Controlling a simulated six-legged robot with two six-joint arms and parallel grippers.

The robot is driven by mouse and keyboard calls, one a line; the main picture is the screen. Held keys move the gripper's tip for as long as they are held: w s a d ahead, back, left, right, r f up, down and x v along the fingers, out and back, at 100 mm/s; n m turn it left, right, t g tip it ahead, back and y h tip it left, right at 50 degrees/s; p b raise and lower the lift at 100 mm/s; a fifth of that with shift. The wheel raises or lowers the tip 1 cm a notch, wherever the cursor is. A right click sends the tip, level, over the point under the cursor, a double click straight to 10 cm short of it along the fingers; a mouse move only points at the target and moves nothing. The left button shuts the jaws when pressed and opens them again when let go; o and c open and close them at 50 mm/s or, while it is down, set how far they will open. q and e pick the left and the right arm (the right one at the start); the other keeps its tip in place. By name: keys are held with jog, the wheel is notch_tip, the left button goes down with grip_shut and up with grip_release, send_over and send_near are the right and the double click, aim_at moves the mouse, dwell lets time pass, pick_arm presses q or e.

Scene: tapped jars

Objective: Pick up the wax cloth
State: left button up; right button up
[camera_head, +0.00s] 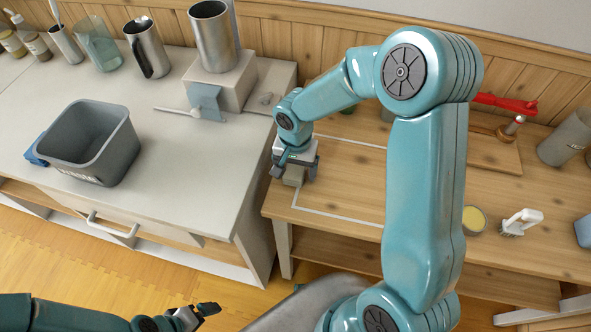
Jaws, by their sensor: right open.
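My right gripper (291,172) is open and points down over the left part of the wooden table. A small beige-grey block-like thing (293,180) shows just under and between its fingers; whether they touch it is hard to tell. I cannot tell for sure which thing is the wax cloth. A blue-grey cloth-like piece (206,101) hangs at the front of the white stand, and a dark blue cloth-like thing (36,151) shows partly behind the grey bin. My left gripper (204,312) is low at the bottom, away from both tables; its opening is unclear.
The grey bin (112,150) stands on the white counter (180,170). A metal vessel (212,38) tops the stand (228,80). The wooden table (345,165) holds a yellow-topped jar (473,219) and a white brush (520,221). My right arm hides its middle.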

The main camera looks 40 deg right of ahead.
aim_at(295, 168)
jog(key=shift+w+d, duration=0.1)
jog(key=c, duration=1.1)
jog(key=shift+o, duration=0.2)
notch_tip(295, 168, up, 20)
jog(key=shift+p, duration=0.35)
jog(key=shift+o, duration=0.6)
